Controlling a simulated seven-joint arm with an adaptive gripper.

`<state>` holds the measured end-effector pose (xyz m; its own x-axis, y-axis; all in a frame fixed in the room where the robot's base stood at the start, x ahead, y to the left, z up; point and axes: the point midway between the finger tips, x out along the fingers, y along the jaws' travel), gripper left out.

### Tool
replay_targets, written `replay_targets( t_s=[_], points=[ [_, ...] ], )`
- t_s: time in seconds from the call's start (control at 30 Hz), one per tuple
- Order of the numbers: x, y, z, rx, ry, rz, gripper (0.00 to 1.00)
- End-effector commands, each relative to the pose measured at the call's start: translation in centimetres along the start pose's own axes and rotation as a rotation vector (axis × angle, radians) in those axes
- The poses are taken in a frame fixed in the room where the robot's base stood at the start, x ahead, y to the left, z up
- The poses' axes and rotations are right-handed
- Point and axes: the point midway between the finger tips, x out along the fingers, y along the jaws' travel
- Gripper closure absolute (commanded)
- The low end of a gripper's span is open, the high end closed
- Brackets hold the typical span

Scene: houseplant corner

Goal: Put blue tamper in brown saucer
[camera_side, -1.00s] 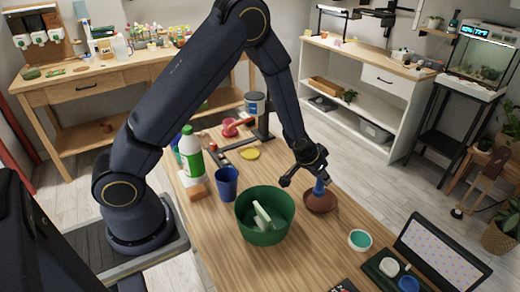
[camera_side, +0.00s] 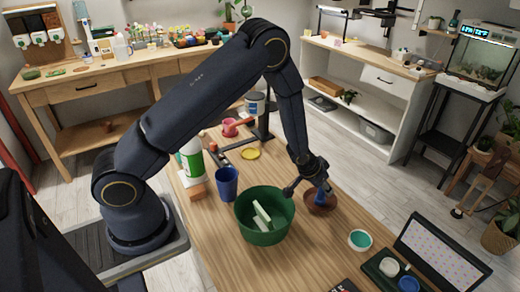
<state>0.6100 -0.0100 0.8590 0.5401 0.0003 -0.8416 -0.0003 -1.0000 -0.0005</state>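The brown saucer (camera_side: 312,207) lies on the wooden table, to the right of the green tub. The blue tamper (camera_side: 321,196) is in the saucer area, standing roughly upright, its upper part partly hidden by my gripper. My gripper (camera_side: 307,188) is just above the saucer with its fingers spread wide. One finger is to the left, near the tub's rim; the other is close to the tamper. I cannot tell whether that finger touches it.
The green tub (camera_side: 264,232) with pale items inside stands left of the saucer. A blue cup (camera_side: 227,184), a white-and-green bottle (camera_side: 192,160) and a yellow disc (camera_side: 250,154) are farther back. A teal-and-white dish (camera_side: 360,240) and an open laptop-like case (camera_side: 440,255) are at the front right.

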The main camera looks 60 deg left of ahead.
Motion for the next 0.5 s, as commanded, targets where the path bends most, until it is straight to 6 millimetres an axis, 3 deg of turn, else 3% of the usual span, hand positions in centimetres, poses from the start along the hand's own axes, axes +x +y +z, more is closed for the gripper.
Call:
replay_targets(
  t_s=[0.37,0.5],
  points=[
    [-0.1,0.0,-0.1,0.0,0.001,0.0,0.49],
    [-1.5,0.0,-0.3,0.0,0.002,0.0,0.49]
  ],
)
